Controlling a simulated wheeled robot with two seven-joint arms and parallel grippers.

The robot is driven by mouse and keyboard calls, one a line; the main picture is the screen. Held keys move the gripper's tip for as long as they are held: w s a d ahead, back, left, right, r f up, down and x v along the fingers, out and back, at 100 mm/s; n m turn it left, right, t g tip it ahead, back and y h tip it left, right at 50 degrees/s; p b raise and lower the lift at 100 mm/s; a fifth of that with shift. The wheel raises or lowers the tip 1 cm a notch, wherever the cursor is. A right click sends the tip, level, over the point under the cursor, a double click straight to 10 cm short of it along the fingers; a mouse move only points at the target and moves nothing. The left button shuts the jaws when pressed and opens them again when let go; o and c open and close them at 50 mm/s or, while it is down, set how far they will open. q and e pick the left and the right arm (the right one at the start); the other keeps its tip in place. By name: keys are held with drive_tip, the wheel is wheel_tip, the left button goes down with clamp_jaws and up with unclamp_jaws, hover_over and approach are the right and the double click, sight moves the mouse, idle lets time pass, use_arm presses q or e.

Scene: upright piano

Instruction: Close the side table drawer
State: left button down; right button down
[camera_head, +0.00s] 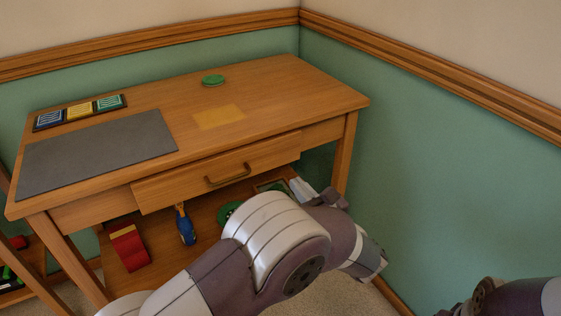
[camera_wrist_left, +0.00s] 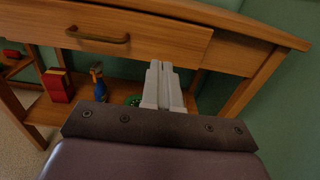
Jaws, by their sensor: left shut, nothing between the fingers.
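The wooden side table (camera_head: 290,85) stands in the corner. Its drawer (camera_head: 270,157) has a brass handle (camera_head: 228,175), and its front stands out a little from the table frame. My left gripper (camera_head: 302,187) is shut and empty, below the right end of the drawer front. In the left wrist view, the closed fingers (camera_wrist_left: 160,68) overlap the lower edge of the drawer front (camera_wrist_left: 160,40), right of the handle (camera_wrist_left: 97,35). I cannot tell whether they touch it. My right arm shows at the lower right, but its gripper is out of view.
A grey mat (camera_head: 97,152), a row of coloured cards (camera_head: 80,112) and a green disc (camera_head: 213,80) lie on the tabletop. The lower shelf holds a red box (camera_head: 130,247) and a blue item (camera_head: 185,226). Green walls close in behind and right.

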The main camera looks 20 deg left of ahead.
use_arm(q)
drive_tip(key=b, duration=0.3)
approach(267, 150)
drive_tip(key=x, duration=0.2)
drive_tip(key=f+x, duration=0.1)
drive_tip(key=x, duration=0.2)
drive_tip(key=shift+w+a, duration=0.65)
drive_tip(key=shift+w+a, duration=0.15)
drive_tip(key=b+x, duration=0.2)
drive_tip(key=x, duration=0.1)
drive_tip(key=shift+w+a+f, duration=0.1)
drive_tip(key=shift+w+a, duration=0.1)
drive_tip(key=shift+a, duration=0.05)
drive_tip(key=shift+r, duration=0.45)
